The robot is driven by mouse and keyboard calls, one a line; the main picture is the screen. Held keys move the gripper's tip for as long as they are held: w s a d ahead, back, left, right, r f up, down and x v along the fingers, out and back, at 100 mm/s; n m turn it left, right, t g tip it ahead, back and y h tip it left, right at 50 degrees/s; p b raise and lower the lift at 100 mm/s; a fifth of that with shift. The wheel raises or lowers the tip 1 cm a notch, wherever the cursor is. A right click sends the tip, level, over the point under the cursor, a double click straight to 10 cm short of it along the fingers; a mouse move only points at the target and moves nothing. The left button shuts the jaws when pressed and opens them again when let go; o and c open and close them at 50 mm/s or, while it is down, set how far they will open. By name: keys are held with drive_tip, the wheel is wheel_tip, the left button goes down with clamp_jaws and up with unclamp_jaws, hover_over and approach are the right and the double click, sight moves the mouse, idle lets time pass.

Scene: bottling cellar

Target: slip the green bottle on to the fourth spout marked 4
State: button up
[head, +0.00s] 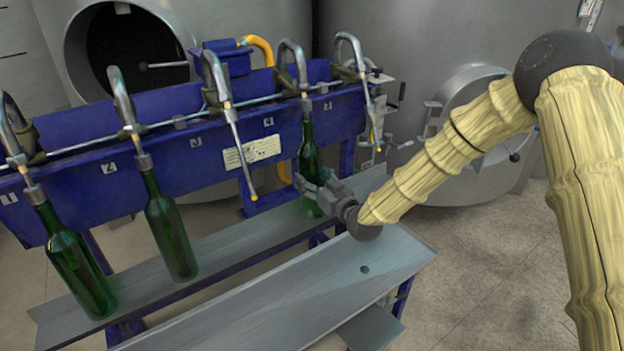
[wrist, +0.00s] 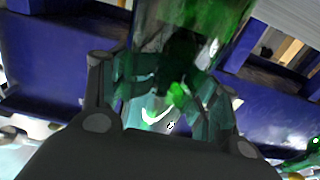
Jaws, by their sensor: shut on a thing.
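The green bottle (head: 310,158) stands about upright under the fourth spout (head: 293,58), the one beside the mark 4 (head: 268,122) on the blue filler. Its mouth meets the lower end of that spout, and no bare tube shows below, so the tube appears to be inside the neck. My gripper (head: 314,190) is shut around the lower body of the bottle. In the wrist view the green glass (wrist: 190,60) fills the space between the fingers. Whether the base touches the shelf (head: 232,242) is unclear.
Green bottles hang on the first spout (head: 68,262) and the second (head: 170,235). The third spout (head: 217,80) and the rightmost spout (head: 355,55) are empty, their thin tubes hanging bare. A grey plate (head: 290,295) lies in front of the shelf. Steel tanks stand behind.

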drive_tip(key=shift+f, duration=0.35)
idle(0.3)
drive_tip(key=o, duration=1.4)
drive_tip(key=shift+f, duration=0.1)
drive_tip(key=shift+s, duration=0.1)
